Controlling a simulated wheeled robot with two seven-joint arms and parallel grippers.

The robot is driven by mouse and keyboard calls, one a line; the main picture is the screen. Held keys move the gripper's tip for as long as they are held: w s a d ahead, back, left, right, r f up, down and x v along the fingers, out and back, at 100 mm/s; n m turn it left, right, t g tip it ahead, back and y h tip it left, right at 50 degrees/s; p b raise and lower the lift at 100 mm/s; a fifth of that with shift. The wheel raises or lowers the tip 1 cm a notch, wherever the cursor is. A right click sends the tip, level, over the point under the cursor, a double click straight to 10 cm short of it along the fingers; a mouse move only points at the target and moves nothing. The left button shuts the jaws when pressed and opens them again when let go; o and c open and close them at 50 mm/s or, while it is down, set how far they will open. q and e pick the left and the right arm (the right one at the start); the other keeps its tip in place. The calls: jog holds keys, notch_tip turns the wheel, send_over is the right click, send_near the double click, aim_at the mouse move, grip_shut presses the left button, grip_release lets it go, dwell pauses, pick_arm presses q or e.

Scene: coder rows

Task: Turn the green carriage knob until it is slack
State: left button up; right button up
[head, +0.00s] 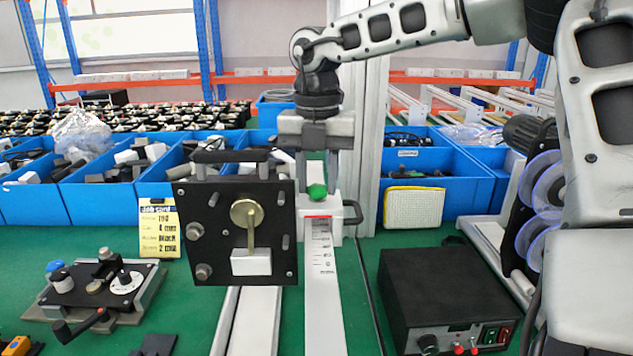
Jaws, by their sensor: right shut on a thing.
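The green carriage knob (317,191) is a small round knob on the white carriage (334,215), which sits on a rail with a printed scale (322,270). My right gripper (317,178) comes down from above and is shut on the knob. Part of the knob shows below the fingers; its upper part is hidden by them. A black square plate (215,205) with a brass disc and pin stands just left of the carriage. I cannot tell whether the knob is tight or slack. My left gripper is out of view.
A black power box (445,295) stands right of the rail. A fixture with knobs and a lever (100,290) lies at left. A yellow job card (159,228) and blue bins (440,170) are behind.

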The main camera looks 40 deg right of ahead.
jog(key=n, duration=0.4)
jog(key=shift+n, duration=0.3)
jog(key=o, duration=0.9)
jog(key=shift+o, duration=0.2)
